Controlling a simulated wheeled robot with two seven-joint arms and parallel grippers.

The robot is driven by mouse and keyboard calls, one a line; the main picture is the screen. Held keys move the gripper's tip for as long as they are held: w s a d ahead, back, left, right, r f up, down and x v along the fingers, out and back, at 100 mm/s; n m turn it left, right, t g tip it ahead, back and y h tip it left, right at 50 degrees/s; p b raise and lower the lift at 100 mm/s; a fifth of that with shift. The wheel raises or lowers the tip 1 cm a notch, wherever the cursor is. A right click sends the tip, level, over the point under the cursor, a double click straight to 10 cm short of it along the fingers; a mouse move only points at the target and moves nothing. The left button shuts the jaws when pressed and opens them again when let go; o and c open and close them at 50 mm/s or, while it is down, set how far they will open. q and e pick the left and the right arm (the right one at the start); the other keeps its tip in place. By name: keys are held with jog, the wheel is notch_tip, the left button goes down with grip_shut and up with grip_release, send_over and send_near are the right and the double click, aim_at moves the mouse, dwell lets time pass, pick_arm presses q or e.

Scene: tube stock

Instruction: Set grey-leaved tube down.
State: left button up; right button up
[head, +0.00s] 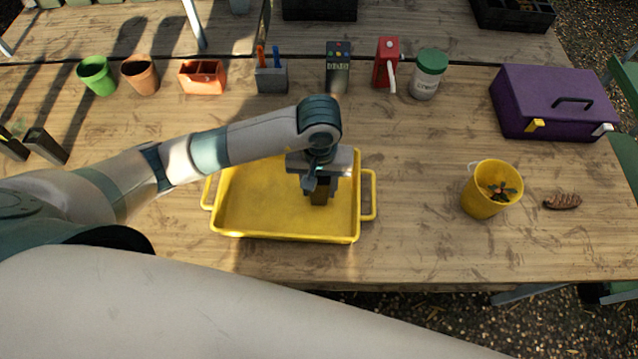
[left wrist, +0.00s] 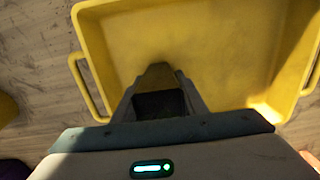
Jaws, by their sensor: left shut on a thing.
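My left gripper (head: 318,190) points down over the yellow tray (head: 265,232) and is shut on a dark square tube (head: 320,194). The tube is in the right half of the tray area. I cannot tell whether its base touches the tray floor. In the left wrist view the dark tube (left wrist: 160,103) sits between the fingers, with the yellow tray (left wrist: 225,60) behind it. The gripper hides much of the tube, and no grey leaves can be made out. My right gripper is not in view.
Dark tubes (head: 45,146) stand at the far left. A yellow pot (head: 482,198) with a plant and a brown piece (head: 563,201) are on the right. A purple box (head: 550,105), white jar (head: 428,78) and green pot (head: 96,76) stand behind. The tray's left half is clear.

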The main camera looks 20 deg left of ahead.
pick_arm(q)
jog(key=shift+f+b, duration=0.2)
jog(key=shift+b, duration=0.1)
jog(key=o, duration=1.1)
jog(key=shift+r, duration=0.1)
jog(key=shift+o, duration=0.3)
jog(key=shift+r+p, duration=0.2)
jog(key=shift+p, duration=0.15)
jog(key=shift+r, duration=0.15)
notch_tip(320, 180, up, 10)
jog(key=b, duration=0.3)
jog(key=shift+r, duration=0.8)
